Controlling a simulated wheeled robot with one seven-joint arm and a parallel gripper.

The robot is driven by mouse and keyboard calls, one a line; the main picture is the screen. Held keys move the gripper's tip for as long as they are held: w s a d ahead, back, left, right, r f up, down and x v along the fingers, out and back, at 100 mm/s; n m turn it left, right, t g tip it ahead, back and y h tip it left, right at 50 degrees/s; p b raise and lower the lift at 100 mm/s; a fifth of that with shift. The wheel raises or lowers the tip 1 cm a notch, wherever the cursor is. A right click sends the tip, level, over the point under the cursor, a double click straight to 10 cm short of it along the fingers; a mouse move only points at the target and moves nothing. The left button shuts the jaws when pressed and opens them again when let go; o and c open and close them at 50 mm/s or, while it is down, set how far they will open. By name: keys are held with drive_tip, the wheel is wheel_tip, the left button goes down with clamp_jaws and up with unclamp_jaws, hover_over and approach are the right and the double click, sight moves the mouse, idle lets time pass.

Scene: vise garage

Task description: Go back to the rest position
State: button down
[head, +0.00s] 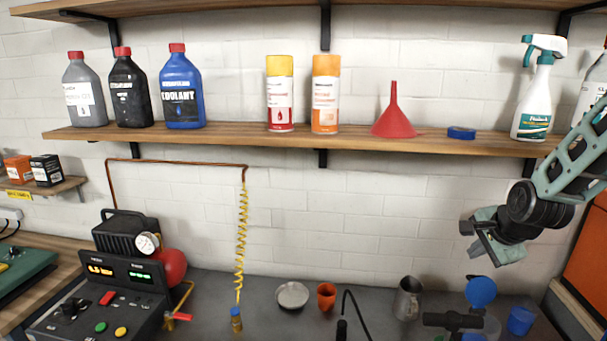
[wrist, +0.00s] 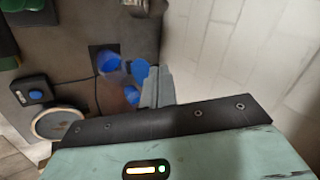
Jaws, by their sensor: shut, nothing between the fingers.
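My gripper (head: 482,240) is at the right of the head view, raised above the right end of the grey bench (head: 260,290) and below the shelf. Its fingers are together and nothing is held. In the wrist view the closed fingers (wrist: 158,88) show near the middle. Beyond them are a blue cup (wrist: 108,62) and another blue thing close to the fingertips.
A wooden shelf (head: 230,135) carries bottles, spray cans, a red funnel (head: 394,115) and a spray bottle (head: 538,90). On the bench stand a metal jug (head: 408,298), an orange cup (head: 326,296), a metal dish (head: 292,295) and a blue cup (head: 521,320).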

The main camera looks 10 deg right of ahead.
drive_tip(key=s+a+n+g+y+b, duration=0.1)
drive_tip(key=s+a+n, duration=0.3)
drive_tip(key=a, duration=0.4)
drive_tip(key=s+a+n+g+y, duration=0.1)
drive_tip(key=s+a+n, duration=0.2)
drive_tip(key=a+n, duration=0.3)
drive_tip(key=s+a+n+g+b, duration=0.1)
drive_tip(key=s+a+n+g, duration=0.2)
drive_tip(key=a, duration=0.6)
drive_tip(key=s+a+n+g+b, duration=0.1)
drive_tip(key=s+a+n, duration=0.2)
drive_tip(key=s+n, duration=0.3)
drive_tip(key=s+a+n+b, duration=0.1)
drive_tip(key=s+a+n, duration=0.3)
drive_tip(key=s, duration=0.9)
drive_tip(key=shift+a+r+n+g+h, duration=0.15)
drive_tip(key=shift+r+n+g+h, duration=0.2)
drive_tip(key=shift+n, duration=0.55)
